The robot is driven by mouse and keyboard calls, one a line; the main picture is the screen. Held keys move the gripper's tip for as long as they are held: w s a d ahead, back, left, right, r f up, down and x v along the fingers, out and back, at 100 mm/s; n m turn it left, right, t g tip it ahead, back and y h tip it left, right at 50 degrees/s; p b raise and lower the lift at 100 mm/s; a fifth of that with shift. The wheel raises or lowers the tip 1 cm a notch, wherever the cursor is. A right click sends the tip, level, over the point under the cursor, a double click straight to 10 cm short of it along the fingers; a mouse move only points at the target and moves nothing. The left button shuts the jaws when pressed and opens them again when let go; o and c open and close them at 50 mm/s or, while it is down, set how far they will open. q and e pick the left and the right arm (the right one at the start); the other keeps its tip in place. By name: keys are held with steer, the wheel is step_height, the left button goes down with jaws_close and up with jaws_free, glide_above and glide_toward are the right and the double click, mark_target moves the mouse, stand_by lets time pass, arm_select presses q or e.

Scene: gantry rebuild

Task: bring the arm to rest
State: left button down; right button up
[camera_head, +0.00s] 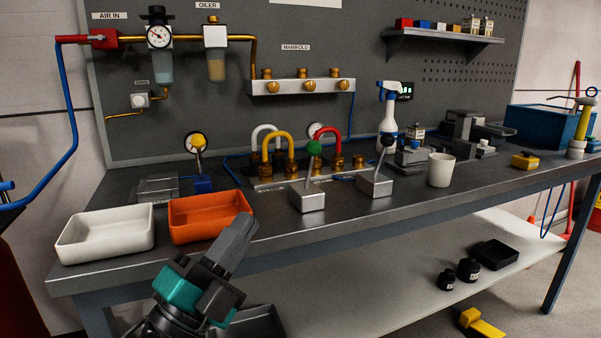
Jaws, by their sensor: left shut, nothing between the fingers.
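My left gripper (236,238) shows at the lower middle of the head view, with dark grey fingers and a teal band on its wrist. Its fingers are shut with nothing between them. It points up and to the right, in front of the workbench's front edge (330,227). Its fingertips overlap the orange tray (183,232) in the picture; I cannot tell whether they touch it. My right gripper is not in view.
A white tray (107,254) stands left of the orange one. Lever blocks with a green knob (314,148) and a black knob (387,140) stand near the front edge. A white cup (440,171) stands further right. Small black bottles (468,269) stand on the lower shelf (420,285).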

arm_select(q)
steer(key=a+f+n+g+y, duration=0.1)
steer(key=a+f+n+y, duration=0.2)
steer(key=f+n+y, duration=0.85)
steer(key=s+a+f+n+g, duration=0.2)
steer(key=s+f+n+g, duration=0.4)
steer(key=f, duration=0.7)
steer(key=s+a+f+n+g, duration=0.25)
steer(key=s+f, duration=0.55)
steer(key=f, duration=0.4)
step_height(320, 180, up, 10)
steer(key=a+y+p, duration=0.1)
steer(key=a+p, duration=0.1)
steer(key=p, duration=1.2)
steer(key=shift+r+n, duration=0.2)
steer(key=shift+n, duration=0.2)
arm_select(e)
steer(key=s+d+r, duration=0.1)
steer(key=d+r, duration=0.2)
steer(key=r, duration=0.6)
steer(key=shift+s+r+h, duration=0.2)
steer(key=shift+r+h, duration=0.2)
arm_select(q)
steer(key=shift+s+a+y, duration=0.1)
steer(key=shift+y, duration=0.15)
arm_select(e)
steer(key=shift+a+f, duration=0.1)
